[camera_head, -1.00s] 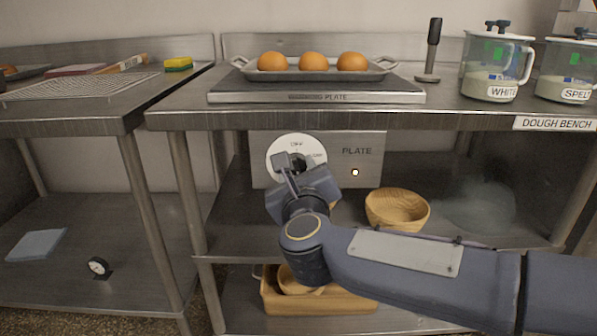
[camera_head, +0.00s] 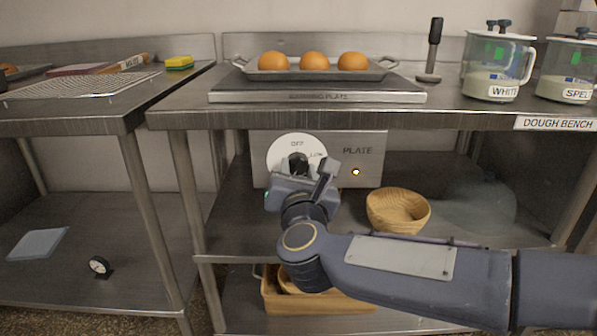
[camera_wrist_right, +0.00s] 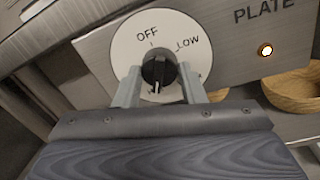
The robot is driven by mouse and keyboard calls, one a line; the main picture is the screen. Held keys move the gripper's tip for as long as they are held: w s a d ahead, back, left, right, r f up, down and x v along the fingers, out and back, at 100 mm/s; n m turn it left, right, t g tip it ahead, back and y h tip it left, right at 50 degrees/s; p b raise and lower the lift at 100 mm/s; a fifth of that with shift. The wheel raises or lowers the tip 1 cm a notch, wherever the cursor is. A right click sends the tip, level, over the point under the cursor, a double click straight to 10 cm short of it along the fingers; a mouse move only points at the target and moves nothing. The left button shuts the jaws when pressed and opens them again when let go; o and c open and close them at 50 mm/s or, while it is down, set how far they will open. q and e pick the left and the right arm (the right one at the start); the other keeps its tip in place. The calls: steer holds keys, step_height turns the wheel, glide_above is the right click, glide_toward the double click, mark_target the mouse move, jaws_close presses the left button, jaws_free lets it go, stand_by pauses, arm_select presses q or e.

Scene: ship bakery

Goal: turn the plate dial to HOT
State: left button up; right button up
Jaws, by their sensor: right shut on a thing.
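The plate dial has a white round face (camera_head: 283,150) on the steel PLATE panel (camera_head: 363,141) below the bench top. OFF shows at its top and LOW at upper right; the lower face is hidden by my right gripper (camera_head: 304,172), so I see no HOT mark. In the right wrist view the dial face (camera_wrist_right: 124,47) surrounds a black knob (camera_wrist_right: 158,69). My right gripper (camera_wrist_right: 160,87) is shut on this knob, one finger on each side. A white mark shows low on the knob; its exact pointing is hard to tell. My left gripper is not in view.
A lit lamp (camera_head: 356,172) sits right of the dial. Above are the warming plate (camera_head: 318,97) and a tray (camera_head: 373,75) with three round buns. A wooden bowl (camera_head: 397,211) stands on the shelf to the right. Bench legs stand on the left.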

steer(key=shift+f+m, duration=0.1)
steer(key=shift+m, duration=0.2)
steer(key=o, duration=1)
steer(key=s, duration=0.2)
steer(key=s+p, duration=0.1)
steer(key=s, duration=0.4)
steer(key=shift+s+d+f, duration=0.1)
steer(key=shift+s+d, duration=0.15)
steer(key=shift+s, duration=0.15)
